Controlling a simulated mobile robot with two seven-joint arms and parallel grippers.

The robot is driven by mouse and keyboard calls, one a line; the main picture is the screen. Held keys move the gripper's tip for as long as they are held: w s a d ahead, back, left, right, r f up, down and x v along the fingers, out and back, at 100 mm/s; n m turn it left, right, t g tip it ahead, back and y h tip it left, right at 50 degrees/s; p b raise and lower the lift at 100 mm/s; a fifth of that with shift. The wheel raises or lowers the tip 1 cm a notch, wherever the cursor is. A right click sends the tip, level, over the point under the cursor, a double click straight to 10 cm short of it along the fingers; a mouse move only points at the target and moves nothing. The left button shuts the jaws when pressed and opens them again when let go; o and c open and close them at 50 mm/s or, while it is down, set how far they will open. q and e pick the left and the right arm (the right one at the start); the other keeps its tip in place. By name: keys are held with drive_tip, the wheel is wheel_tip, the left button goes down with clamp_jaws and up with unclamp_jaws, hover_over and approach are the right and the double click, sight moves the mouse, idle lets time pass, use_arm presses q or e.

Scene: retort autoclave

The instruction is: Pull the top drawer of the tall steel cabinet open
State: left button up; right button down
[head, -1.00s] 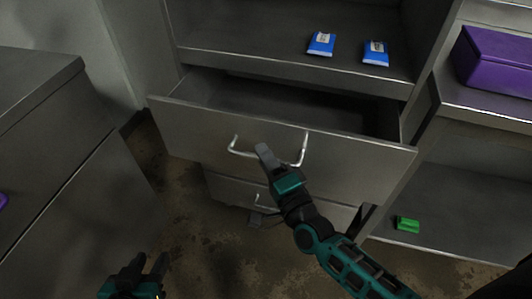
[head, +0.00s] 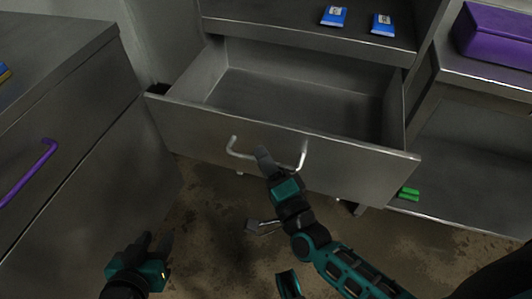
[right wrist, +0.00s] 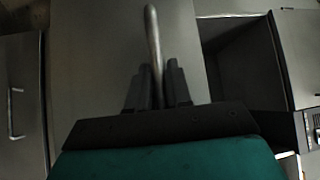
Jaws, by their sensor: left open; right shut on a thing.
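The top drawer (head: 215,132) of the steel cabinet stands well out of its body, and its empty inside shows in the head view. Its silver bar handle (head: 303,155) is on the drawer front. My right gripper (head: 264,160) is shut on the handle; in the right wrist view the handle bar (right wrist: 153,45) runs between the two fingers (right wrist: 158,88). My left gripper (head: 152,246) is open and empty, low at the left above the floor, apart from the cabinet.
Two blue packets (head: 334,16) (head: 382,24) lie on the shelf above the drawer. A purple box (head: 495,35) sits on the right counter, with a green item (head: 408,194) on the shelf below. A counter with a purple handle (head: 30,172) stands left.

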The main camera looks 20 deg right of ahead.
drive_tip(key=shift+s+a, duration=0.15)
use_arm(q)
drive_tip(key=shift+r, duration=0.1)
drive_tip(key=shift+a, duration=0.1)
use_arm(e)
drive_tip(key=c, duration=1.1)
unclamp_jaws()
drive_tip(key=shift+c, duration=0.2)
